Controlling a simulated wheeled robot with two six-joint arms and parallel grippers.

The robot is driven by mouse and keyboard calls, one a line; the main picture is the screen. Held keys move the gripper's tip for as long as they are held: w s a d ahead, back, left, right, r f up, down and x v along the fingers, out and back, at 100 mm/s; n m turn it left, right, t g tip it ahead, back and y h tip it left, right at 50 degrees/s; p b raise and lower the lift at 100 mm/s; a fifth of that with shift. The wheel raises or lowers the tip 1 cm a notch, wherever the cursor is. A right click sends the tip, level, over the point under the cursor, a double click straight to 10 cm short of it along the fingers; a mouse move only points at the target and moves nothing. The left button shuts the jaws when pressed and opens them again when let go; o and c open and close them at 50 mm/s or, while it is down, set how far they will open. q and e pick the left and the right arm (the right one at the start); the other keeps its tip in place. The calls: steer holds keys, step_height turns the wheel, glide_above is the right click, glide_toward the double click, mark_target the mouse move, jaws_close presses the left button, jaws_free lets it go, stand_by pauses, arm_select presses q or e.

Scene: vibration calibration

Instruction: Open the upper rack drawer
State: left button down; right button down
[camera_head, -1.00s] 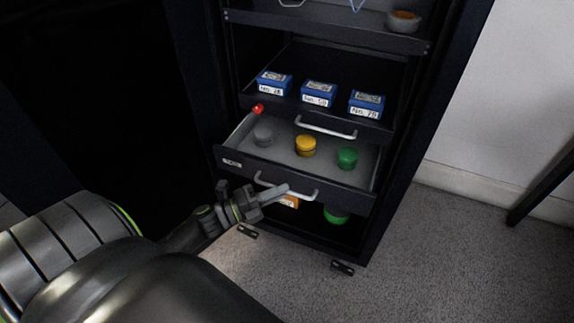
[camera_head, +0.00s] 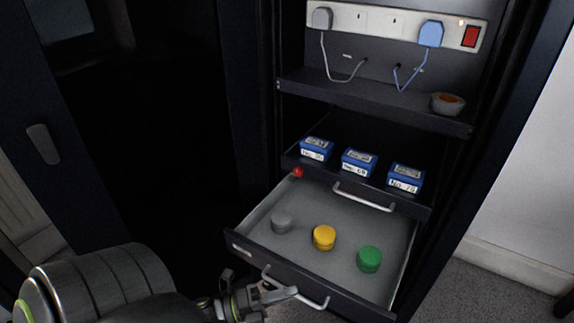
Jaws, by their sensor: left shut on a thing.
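The rack (camera_head: 375,104) stands at the right of the view. Its upper drawer (camera_head: 318,177) carries several blue boxes, and its silver handle (camera_head: 364,198) is free. The lower drawer (camera_head: 340,271) is pulled well out and holds a grey weight (camera_head: 283,221), a yellow one (camera_head: 324,237) and a green one (camera_head: 369,259). My left gripper (camera_head: 280,295) is at the lower drawer's handle (camera_head: 313,301) and is shut on it. My right gripper is not in view.
A shelf above holds a tape roll (camera_head: 447,103), below a white power strip (camera_head: 396,25) with grey and blue plugs. A red ball (camera_head: 297,172) sits by the upper drawer's left end. Carpet (camera_head: 505,288) lies at the right.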

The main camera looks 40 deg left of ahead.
arm_select(q)
steer(key=c, duration=1.5)
jaws_free()
steer(key=v, duration=1.7)
steer(key=shift+s+b, duration=0.15)
steer(key=shift+b, duration=0.25)
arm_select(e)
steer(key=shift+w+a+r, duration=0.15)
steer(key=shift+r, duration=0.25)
arm_select(q)
steer(key=shift+a, duration=0.15)
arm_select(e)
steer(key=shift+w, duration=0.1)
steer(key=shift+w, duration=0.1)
